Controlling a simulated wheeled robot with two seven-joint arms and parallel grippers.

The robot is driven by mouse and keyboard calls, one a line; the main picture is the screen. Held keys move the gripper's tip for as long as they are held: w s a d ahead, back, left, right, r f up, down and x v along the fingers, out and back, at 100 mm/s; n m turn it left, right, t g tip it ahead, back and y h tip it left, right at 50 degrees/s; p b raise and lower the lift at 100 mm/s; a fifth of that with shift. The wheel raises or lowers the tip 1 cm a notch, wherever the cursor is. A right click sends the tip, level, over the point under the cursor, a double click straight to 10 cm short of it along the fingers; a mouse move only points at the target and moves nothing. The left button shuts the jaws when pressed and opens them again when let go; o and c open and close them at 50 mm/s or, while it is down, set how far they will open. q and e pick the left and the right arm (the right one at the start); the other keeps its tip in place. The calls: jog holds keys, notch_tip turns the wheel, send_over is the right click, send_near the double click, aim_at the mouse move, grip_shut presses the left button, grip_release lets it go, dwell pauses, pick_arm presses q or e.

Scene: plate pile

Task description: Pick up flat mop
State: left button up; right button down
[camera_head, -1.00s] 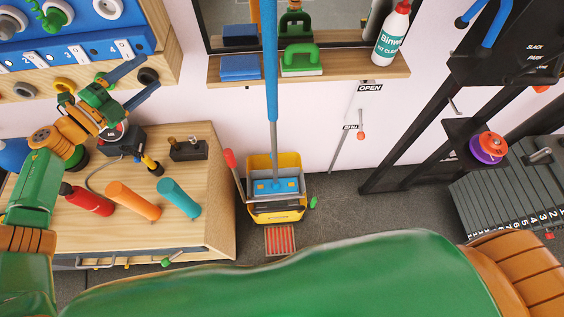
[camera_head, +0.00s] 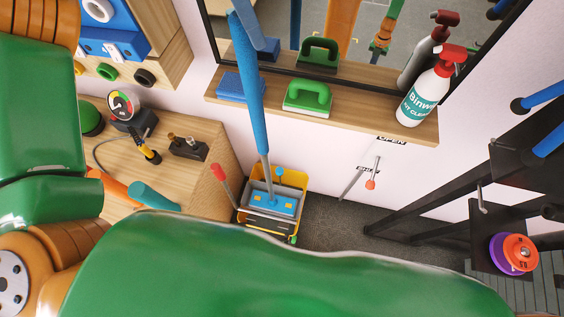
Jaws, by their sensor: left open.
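The flat mop stands upright in a yellow bucket (camera_head: 291,178). Its long blue handle (camera_head: 254,110) rises, tilted, toward the top of the camera_head view, and its flat light-blue head (camera_head: 272,202) rests in the bucket. My right gripper is not in view.
A wooden shelf under a mirror holds a blue sponge (camera_head: 240,88), a green-handled brush (camera_head: 308,97) and a spray bottle (camera_head: 423,95). A wooden cabinet (camera_head: 205,150) stands left of the bucket, and a black rack (camera_head: 440,210) stands right. My green arm link covers the bottom.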

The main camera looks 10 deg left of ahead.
aim_at(252, 54)
pick_arm(q)
jog(key=shift+x, duration=1.2)
jog(key=f, duration=0.1)
jog(key=s+a+f, duration=0.1)
jog(key=f+p, duration=0.1)
jog(key=shift+s+a+f, duration=0.2)
jog(key=shift+a+f, duration=0.05)
jog(key=shift+f, duration=0.1)
jog(key=shift+w+d+f, duration=0.2)
jog(key=shift+d+f, duration=0.05)
jog(key=shift+w+d+f, duration=0.1)
jog(key=shift+w+d, duration=0.25)
jog(key=shift+d, duration=0.15)
jog(key=c, duration=0.4)
jog(key=shift+s+a, duration=0.2)
jog(key=shift+a, duration=0.1)
grip_shut()
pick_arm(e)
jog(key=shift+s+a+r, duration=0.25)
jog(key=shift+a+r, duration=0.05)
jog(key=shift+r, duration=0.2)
pick_arm(q)
jog(key=shift+w+d, duration=0.15)
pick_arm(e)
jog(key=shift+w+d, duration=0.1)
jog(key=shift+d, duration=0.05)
